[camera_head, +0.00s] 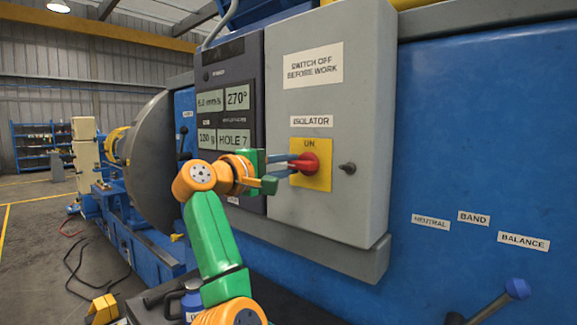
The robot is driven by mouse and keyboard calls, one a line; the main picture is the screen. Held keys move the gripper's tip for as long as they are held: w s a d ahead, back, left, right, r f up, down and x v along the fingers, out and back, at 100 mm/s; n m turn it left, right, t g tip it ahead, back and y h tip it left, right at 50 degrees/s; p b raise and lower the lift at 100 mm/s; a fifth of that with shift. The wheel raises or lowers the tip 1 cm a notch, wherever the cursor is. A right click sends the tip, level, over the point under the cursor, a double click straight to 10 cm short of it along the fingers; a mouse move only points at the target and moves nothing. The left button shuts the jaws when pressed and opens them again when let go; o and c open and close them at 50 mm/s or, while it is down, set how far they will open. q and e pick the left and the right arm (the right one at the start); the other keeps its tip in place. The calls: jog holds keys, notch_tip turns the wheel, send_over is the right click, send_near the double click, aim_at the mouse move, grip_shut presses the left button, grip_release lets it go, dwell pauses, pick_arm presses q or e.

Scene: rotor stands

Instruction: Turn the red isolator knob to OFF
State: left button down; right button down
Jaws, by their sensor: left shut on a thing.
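The red isolator knob (310,165) sits on a yellow plate (322,178) on the grey isolator box (340,215). A label reading ISOLATOR is above it, and the plate's lettering reads like ON, partly covered. The knob's handle points left, roughly horizontal. My left gripper (290,165) reaches in from the left, its fingers shut on the knob's handle. The fingers hide part of the knob. My right gripper is not in view.
A display panel (227,120) showing readings is left of the box. A small dark latch (348,168) is right of the knob. A blue-tipped lever (516,289) rises at the lower right. A large grey disc (150,160) stands at the left.

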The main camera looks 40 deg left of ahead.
pick_arm(q)
jog(key=c, duration=0.8)
grip_release()
jog(key=shift+s+a, duration=0.1)
jog(key=shift+o, duration=0.2)
jog(key=shift+s+f, duration=0.1)
jog(key=s+b, duration=0.4)
jog(key=s, duration=0.3)
jog(key=shift+a, duration=0.35)
